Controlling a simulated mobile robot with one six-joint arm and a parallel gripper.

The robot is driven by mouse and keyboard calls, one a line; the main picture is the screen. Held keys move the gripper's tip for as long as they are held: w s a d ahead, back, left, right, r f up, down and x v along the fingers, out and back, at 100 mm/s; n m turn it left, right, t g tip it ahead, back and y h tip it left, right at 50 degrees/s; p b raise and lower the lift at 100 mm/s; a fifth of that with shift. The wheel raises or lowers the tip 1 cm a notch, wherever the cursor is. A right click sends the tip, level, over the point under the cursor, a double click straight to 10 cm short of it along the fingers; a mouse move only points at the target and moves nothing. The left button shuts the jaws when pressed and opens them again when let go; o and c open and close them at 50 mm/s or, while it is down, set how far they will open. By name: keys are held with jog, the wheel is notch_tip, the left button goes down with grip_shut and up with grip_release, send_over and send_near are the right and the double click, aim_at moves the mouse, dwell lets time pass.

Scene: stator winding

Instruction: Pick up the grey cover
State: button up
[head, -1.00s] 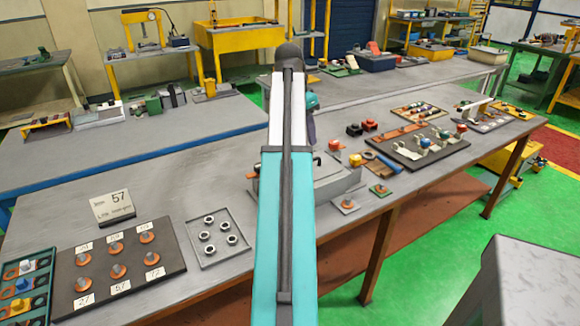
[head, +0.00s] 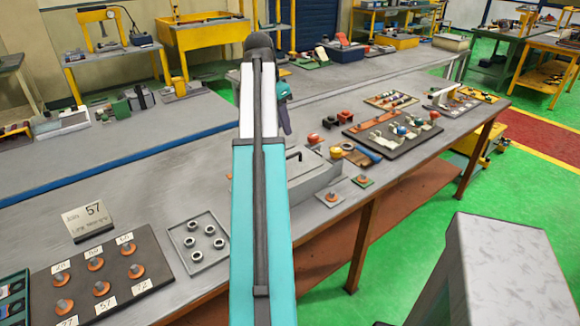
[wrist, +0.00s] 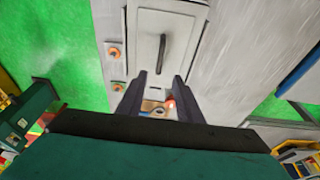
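The grey cover (head: 314,169) is a flat grey lid with a dark handle, lying on a grey box on the workbench. In the head view my arm hides its left part. In the wrist view the cover (wrist: 157,48) lies ahead of the fingers, with its dark bar handle (wrist: 162,54) upright in the picture. My gripper (wrist: 163,84) is open and empty, its two dark fingers spread apart. The handle is beyond the fingertips and not between them. In the head view the gripper (head: 284,115) is partly hidden by my arm.
Two small plates with orange parts (head: 332,198) lie by the box's front side. A dark tray of coloured parts (head: 395,133) is to its right. A light tray of nuts (head: 198,243) and a dark numbered board (head: 98,275) are to the left.

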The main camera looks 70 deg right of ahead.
jog(key=p, duration=0.1)
send_over(290, 156)
jog(key=a, duration=0.1)
jog(key=shift+w+f, duration=0.2)
jog(key=shift+f, duration=1.6)
jog(key=shift+w+f, duration=0.2)
jog(key=shift+f, duration=1.55)
jog(key=shift+f, duration=0.1)
jog(key=shift+p+x, duration=0.5)
jog(key=shift+x, duration=0.4)
jog(key=shift+p+x, duration=0.35)
jog(key=shift+x, duration=1.25)
jog(key=shift+w+a, duration=0.1)
grip_shut()
